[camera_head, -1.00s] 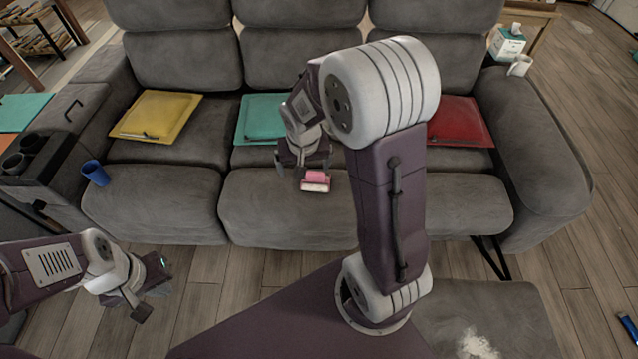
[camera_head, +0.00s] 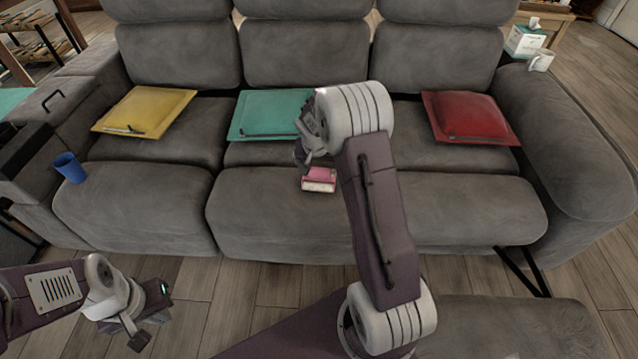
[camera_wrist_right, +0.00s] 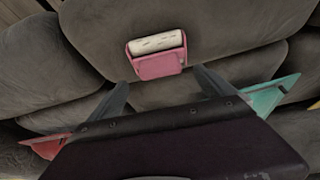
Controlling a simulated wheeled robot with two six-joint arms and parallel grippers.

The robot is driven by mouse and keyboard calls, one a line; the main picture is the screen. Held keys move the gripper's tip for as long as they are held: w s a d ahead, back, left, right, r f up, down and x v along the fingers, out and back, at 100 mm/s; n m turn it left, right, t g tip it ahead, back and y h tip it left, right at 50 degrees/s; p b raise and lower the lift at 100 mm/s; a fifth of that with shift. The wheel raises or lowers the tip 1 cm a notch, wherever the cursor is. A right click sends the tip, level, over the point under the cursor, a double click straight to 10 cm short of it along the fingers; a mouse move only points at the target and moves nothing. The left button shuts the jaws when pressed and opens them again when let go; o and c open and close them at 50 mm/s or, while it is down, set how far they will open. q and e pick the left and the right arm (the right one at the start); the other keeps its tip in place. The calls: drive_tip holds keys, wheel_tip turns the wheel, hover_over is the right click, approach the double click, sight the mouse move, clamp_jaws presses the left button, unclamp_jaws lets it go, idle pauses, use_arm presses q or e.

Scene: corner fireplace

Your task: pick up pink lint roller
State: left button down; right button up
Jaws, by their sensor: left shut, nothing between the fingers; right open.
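The pink lint roller (camera_head: 319,179) with a pale roll lies on the middle seat of the grey sofa in the head view. It also shows in the right wrist view (camera_wrist_right: 158,65), just beyond and between the fingertips. My right gripper (camera_wrist_right: 160,88) is open and empty, with its fingers spread toward the roller. In the head view my right arm partly hides the gripper, close behind the roller. My left gripper (camera_head: 150,325) is shut and empty, low at the left in front of the sofa.
Yellow (camera_head: 145,108), teal (camera_head: 268,113) and red (camera_head: 468,115) cushions lie along the sofa seats. A blue cup (camera_head: 70,168) stands at the left. A tissue box (camera_head: 525,42) and white mug (camera_head: 541,61) are at the right. The seat around the roller is clear.

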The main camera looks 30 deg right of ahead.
sight(319, 169)
drive_tip(key=b+x, duration=0.2)
drive_tip(key=x, duration=0.3)
drive_tip(key=shift+w+f, duration=0.1)
drive_tip(key=shift+f, duration=0.3)
drive_tip(key=shift+r, duration=0.1)
drive_tip(key=c, duration=1.5)
